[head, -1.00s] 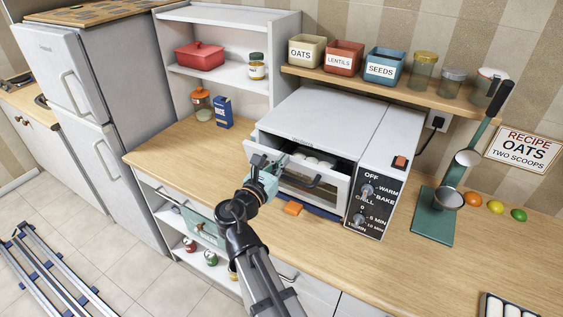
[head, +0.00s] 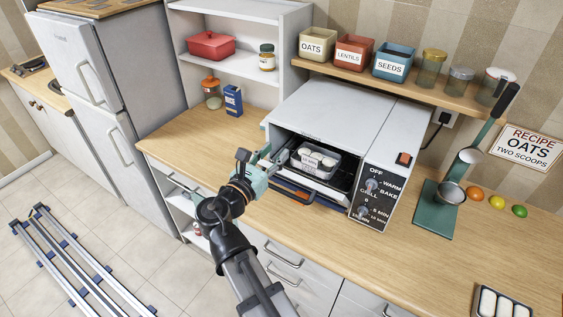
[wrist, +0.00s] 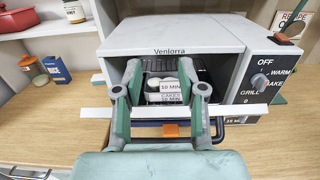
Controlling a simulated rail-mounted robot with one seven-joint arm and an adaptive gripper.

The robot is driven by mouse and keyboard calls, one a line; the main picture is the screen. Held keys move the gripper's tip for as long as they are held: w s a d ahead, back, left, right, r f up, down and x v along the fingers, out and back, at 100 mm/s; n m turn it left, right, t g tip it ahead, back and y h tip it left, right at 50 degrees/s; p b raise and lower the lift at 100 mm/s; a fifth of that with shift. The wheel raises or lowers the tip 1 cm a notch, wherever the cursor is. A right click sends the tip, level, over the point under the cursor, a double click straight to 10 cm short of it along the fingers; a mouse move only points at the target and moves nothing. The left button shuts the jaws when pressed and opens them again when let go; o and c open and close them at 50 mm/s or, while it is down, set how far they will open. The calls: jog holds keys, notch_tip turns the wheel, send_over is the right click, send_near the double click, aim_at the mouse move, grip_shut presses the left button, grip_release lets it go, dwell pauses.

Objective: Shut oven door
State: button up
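The white toaster-style oven (head: 335,115) stands on the counter with its front open. Its door (wrist: 252,108) shows in the wrist view as a thin white bar across the front, so it is lowered open; its exact angle is unclear. A tray (head: 316,163) of white rounded items sits inside, behind a label mentioning cakes and 10 min. My gripper (head: 270,157) is at the left front of the opening in the head view. In the wrist view its fingers (wrist: 160,75) are apart and reach over the door edge, with nothing held. Contact with the door cannot be told.
A blue item with an orange piece (wrist: 171,130) lies before the oven. The control panel (head: 376,195) is right of the opening. A green stand with a ladle (head: 436,212) stands further right. A shelf with canisters (head: 352,50) hangs above.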

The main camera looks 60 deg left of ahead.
jog(key=s+a+f+m+h+b, duration=0.35)
jog(key=s+f+m+b, duration=0.65)
jog(key=s+m+b, duration=0.4)
jog(key=w+d+f+m+h+p, duration=0.1)
jog(key=w+m, duration=0.3)
jog(key=w, duration=0.5)
jog(key=w+d+f+m+h+p, duration=0.1)
jog(key=w+m, duration=0.3)
jog(key=w, duration=0.5)
jog(key=shift+w+d+f+h+p, duration=0.15)
jog(key=shift+d+f+h+p, duration=0.05)
jog(key=shift+d+h+p, duration=0.7)
